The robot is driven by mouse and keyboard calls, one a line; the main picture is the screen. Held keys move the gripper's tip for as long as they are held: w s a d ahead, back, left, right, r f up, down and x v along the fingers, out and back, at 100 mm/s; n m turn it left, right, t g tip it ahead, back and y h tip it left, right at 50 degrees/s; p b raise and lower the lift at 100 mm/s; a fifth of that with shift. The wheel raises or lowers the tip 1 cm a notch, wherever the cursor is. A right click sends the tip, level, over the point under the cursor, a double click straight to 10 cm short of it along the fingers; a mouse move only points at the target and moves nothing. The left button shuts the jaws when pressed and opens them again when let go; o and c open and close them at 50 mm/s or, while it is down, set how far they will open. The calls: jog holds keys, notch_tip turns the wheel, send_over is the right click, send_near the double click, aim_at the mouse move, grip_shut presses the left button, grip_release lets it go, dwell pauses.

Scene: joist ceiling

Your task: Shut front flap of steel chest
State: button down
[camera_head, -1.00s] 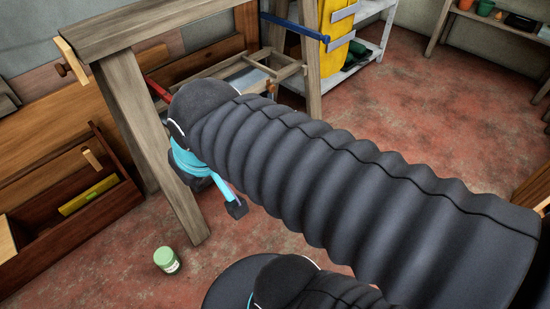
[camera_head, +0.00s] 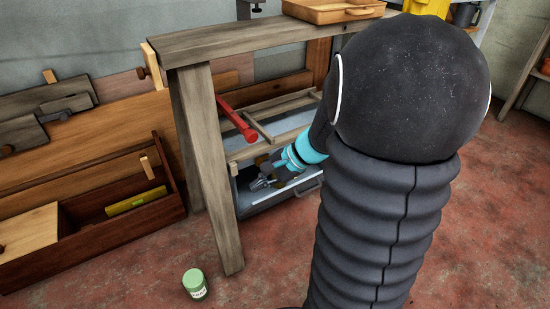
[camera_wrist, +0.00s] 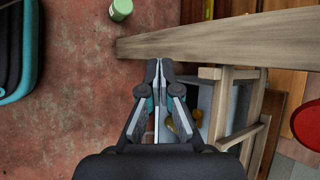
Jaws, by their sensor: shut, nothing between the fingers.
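The steel chest (camera_head: 243,203) is a grey-blue metal box low under the workbench, partly hidden by a bench leg and my arm. Its front flap (camera_head: 290,196) looks folded down and open, with a bar handle along its outer edge; its exact angle is hard to tell. My gripper (camera_head: 258,184) is shut and empty, over the flap in the head view. In the wrist view my gripper (camera_wrist: 158,64) points toward the bench leg, with the grey chest (camera_wrist: 205,95) behind and right of the fingers. I cannot tell whether the fingers touch the flap.
The wooden workbench leg (camera_head: 212,170) stands close left of the gripper. A slatted shelf with a red tool (camera_head: 238,122) lies above the chest. A green can (camera_head: 195,284) stands on the floor. An open wooden toolbox (camera_head: 90,225) is at left; the front floor is mostly clear.

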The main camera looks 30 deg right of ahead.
jog(key=w+d+f+m+t+b, duration=0.2)
jog(key=w+d+f+m+t, duration=0.15)
jog(key=d+f+m, duration=0.5)
jog(key=s+d+f+m+t+h+b, duration=0.1)
jog(key=d+f+m+t+h+b, duration=0.15)
jog(key=d+f+m, duration=0.65)
jog(key=s+d+f+m+t+h+b, duration=0.1)
jog(key=s+d+f+m+t+h, duration=0.2)
jog(key=d+f, duration=1.1)
jog(key=w+r+b+x, duration=0.1)
jog(key=r+x, duration=0.1)
jog(key=x, duration=1.1)
jog(key=shift+w+d+r+g, duration=0.2)
jog(key=shift+w+g, duration=0.1)
jog(key=shift+g, duration=0.1)
jog(key=shift+h, duration=0.25)
